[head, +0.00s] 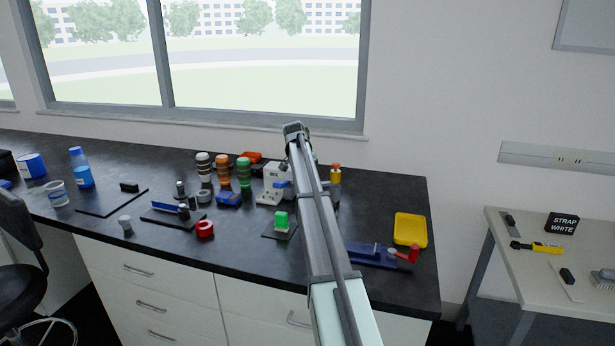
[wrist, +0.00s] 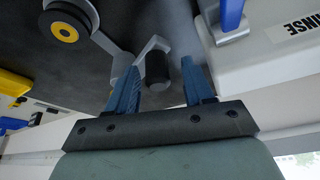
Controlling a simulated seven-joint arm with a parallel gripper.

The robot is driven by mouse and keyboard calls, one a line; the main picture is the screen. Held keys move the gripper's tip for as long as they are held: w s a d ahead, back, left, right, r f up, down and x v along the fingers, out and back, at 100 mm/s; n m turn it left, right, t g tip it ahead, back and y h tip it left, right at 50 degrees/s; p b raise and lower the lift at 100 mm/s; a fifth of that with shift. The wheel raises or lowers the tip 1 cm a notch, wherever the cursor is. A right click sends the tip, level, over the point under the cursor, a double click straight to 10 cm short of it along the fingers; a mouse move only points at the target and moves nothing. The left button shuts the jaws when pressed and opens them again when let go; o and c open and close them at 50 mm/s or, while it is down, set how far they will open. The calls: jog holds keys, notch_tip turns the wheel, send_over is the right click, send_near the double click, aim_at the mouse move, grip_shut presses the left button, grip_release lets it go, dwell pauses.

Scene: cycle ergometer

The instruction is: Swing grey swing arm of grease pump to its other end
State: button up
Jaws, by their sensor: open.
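In the wrist view a grey swing arm (wrist: 119,58) runs from beside a dark disc with a yellow centre (wrist: 64,33) to a bend. A short grey link there carries a dark upright-looking knob (wrist: 158,70). My gripper (wrist: 160,66) is open, with one blue finger on each side of the knob. The knob shows between the fingers, with a gap to the right finger; contact on the left is unclear. In the head view my arm reaches over the bench, and my fingers and the swing arm cannot be made out.
A white block labelled RINSE (wrist: 275,50) with a blue lever (wrist: 231,15) is close to the right finger. Yellow parts (wrist: 14,86) lie at left. The black bench (head: 100,225) holds coloured jars, a white machine (head: 273,184) and a yellow tray (head: 410,230).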

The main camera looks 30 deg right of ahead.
jog(key=shift+r, duration=0.1)
jog(key=v, duration=1.3)
jog(key=shift+r, duration=0.3)
jog(key=shift+s+a, duration=0.1)
jog(key=shift+a, duration=0.05)
